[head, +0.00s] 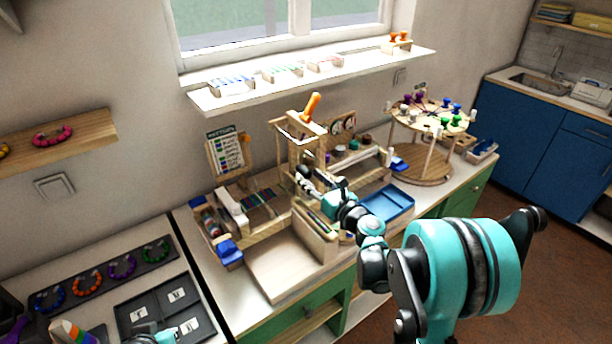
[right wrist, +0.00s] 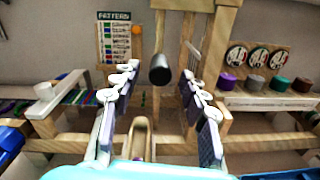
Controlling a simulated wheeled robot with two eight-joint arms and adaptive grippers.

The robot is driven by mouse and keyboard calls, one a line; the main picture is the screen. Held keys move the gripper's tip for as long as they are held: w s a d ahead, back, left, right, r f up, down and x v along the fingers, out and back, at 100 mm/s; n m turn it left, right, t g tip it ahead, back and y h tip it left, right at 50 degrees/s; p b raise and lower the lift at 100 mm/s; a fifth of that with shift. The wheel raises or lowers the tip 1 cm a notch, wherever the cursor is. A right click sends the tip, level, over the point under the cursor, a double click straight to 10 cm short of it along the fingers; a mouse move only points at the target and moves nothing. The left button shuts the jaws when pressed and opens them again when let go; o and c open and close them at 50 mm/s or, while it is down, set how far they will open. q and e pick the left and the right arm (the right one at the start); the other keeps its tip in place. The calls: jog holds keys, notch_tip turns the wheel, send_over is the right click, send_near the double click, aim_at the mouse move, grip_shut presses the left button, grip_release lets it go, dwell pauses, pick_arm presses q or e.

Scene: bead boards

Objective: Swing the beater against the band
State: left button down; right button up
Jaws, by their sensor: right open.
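The wooden band loom stands on the counter, with an upright wooden frame (head: 305,150) that looks like the beater. In the right wrist view a dark round-ended peg (right wrist: 160,69) sticks out from this frame (right wrist: 196,5). The band of coloured threads (head: 264,197) runs to the left of the frame; its threads also show in the right wrist view (right wrist: 78,97). My right gripper (head: 306,178) is open in front of the frame. Its fingers stand apart on either side of the peg. Part of my left gripper (head: 160,337) shows at the bottom edge; its fingers are unclear.
An orange handle (head: 311,106) rises above the loom. A pattern card (head: 226,150) stands behind it. A blue tray (head: 388,203) lies to the right, before a round peg stand (head: 424,178). A bead-ring board (head: 105,274) is at the left.

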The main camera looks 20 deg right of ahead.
jog(key=shift+x, duration=1.5)
grip_shut()
jog(key=shift+s+a+r+m, duration=0.1)
jog(key=shift+s+a+m, duration=0.1)
jog(key=shift+a+m, duration=0.55)
jog(key=shift+s+a+r+m, duration=0.1)
jog(key=shift+s+a+m, duration=0.2)
jog(key=shift+m, duration=0.75)
